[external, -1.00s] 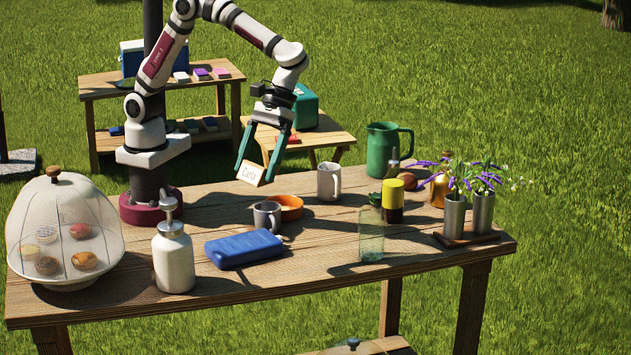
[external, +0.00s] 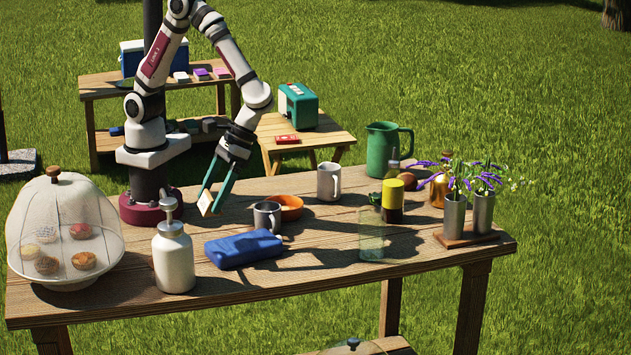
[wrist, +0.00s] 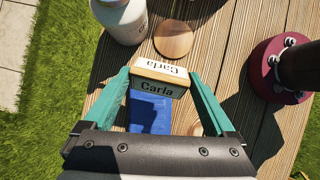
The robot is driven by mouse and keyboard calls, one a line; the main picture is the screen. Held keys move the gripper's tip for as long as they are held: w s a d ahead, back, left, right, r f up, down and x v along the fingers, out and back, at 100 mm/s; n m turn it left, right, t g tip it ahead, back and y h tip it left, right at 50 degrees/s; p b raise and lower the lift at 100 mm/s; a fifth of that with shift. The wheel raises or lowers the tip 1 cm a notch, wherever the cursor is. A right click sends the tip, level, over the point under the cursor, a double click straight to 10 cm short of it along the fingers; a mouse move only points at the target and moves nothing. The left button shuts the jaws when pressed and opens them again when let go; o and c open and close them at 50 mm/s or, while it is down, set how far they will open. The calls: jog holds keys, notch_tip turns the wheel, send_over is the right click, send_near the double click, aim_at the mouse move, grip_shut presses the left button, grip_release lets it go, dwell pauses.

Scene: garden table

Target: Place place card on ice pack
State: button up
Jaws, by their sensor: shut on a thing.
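The place card (wrist: 155,88), a small wooden-edged tent card reading "Carla", is held between the teal fingers of my gripper (wrist: 158,82). In the external view the card (external: 206,203) shows tilted between the fingertips of my gripper (external: 213,203), above the table and left of the grey mug. The blue ice pack (external: 243,248) lies flat on the table, nearer the camera than the gripper. In the wrist view the ice pack (wrist: 150,115) shows below and partly behind the card, which hides some of it.
A white pump bottle (external: 173,258) stands left of the ice pack. A grey mug (external: 267,215) and an orange bowl (external: 289,207) stand close behind it. A mesh food cover (external: 65,225) is at the far left, and a clear glass (external: 371,240) stands to the right.

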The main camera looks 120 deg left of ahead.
send_over(240, 242)
jog(key=w+a, duration=0.1)
jog(key=a, duration=0.1)
jog(key=f, duration=0.4)
jog(key=shift+d+f, duration=0.25)
jog(key=shift+f, duration=0.15)
jog(key=shift+w+f, duration=0.1)
jog(key=shift+f, duration=1.7)
jog(key=shift+f, duration=0.1)
jog(key=o, duration=1)
jog(key=v, duration=1.2)
jog(key=s+a+r+m+y, duration=0.1)
jog(key=s+r+m+y, duration=0.2)
jog(key=s+r+m, duration=0.5)
jog(key=s+a+m+t+y, duration=0.3)
jog(key=s+a+m, duration=0.2)
jog(key=s, duration=1.1)
jog(key=m, duration=0.3)
jog(key=shift+f+y, duration=0.3)
jog(key=shift+y, duration=0.1)
jog(key=shift+s, duration=0.1)
